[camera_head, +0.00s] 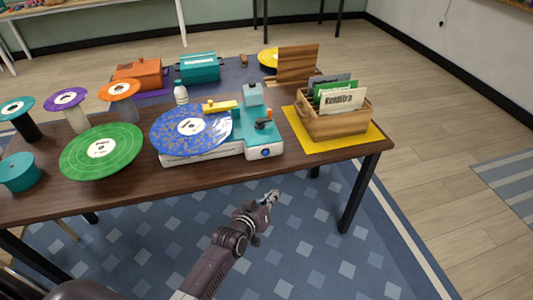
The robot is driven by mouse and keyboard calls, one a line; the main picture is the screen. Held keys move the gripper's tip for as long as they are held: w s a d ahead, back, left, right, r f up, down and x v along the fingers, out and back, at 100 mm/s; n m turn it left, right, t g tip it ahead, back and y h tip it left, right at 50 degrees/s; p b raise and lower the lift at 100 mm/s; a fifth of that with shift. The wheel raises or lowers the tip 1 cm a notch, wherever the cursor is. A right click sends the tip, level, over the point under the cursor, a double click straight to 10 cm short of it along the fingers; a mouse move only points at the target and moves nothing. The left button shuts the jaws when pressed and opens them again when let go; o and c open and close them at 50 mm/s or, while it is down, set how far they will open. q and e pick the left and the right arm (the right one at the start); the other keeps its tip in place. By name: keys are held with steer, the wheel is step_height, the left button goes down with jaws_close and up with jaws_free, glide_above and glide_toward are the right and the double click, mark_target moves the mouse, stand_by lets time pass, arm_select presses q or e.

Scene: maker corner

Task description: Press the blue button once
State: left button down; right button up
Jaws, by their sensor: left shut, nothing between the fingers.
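The blue button (265,153) is a small round button on the front face of the white and teal record player (225,147), near its right end. A blue patterned record (165,138) lies on the player. My left gripper (272,195) is shut and empty, in front of the table and lower in the picture than the button, with a clear gap between them. My right gripper does not show.
The wooden table (200,178) has its front edge between my gripper and the player. A wooden crate (345,122) with cards stands right of the player on a yellow mat (306,142). A green record (72,152) stands left. The floor in front is clear.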

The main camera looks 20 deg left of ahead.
mark_target(268, 170)
arm_select(q)
steer(key=shift+n+t, duration=0.3)
steer(key=shift+t, duration=0.2)
steer(key=r, duration=0.1)
steer(key=w+r, duration=0.1)
steer(key=r, duration=0.1)
steer(key=w+r, duration=0.1)
steer(key=r, duration=0.1)
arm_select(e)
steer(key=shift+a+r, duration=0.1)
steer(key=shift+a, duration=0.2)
arm_select(q)
steer(key=w+a+b, duration=0.1)
steer(key=w, duration=0.1)
steer(key=w+a+b, duration=0.1)
steer(key=w+b, duration=0.1)
steer(key=w+a+b, duration=0.2)
steer(key=shift+a+f, duration=0.1)
steer(key=shift+f, duration=0.05)
steer(key=shift+w+a, duration=0.35)
steer(key=shift+w, duration=0.25)
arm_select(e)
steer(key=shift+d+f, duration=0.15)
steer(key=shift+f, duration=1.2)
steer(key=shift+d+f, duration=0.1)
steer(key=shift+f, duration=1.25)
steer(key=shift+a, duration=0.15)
